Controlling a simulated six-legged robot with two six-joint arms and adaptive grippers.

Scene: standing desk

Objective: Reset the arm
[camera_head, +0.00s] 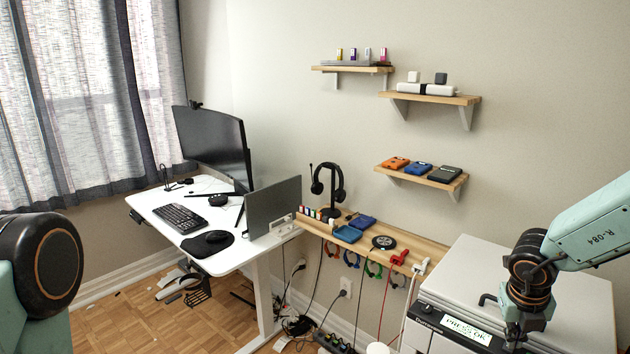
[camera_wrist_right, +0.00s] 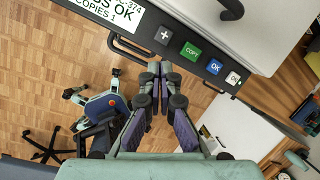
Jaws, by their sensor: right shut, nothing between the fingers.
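My right arm comes in from the right edge in the head view, and its wrist hangs over the front part of the white printer (camera_head: 480,260). In the right wrist view my right gripper (camera_wrist_right: 160,72) is shut and empty, its fingertips together over the wooden floor beside the printer's front panel. The panel (camera_wrist_right: 175,32) has a display and a row of buttons, with green and blue ones among them. The fingertips look apart from the panel. In the head view the gripper's tips are cut off at the bottom edge. My left gripper is out of view; only a left arm joint shows.
A wooden shelf (camera_head: 425,250) with a headphone stand (camera_head: 332,190) and small devices runs beside the printer. Cables hang beneath it. Three wall shelves hold small items.

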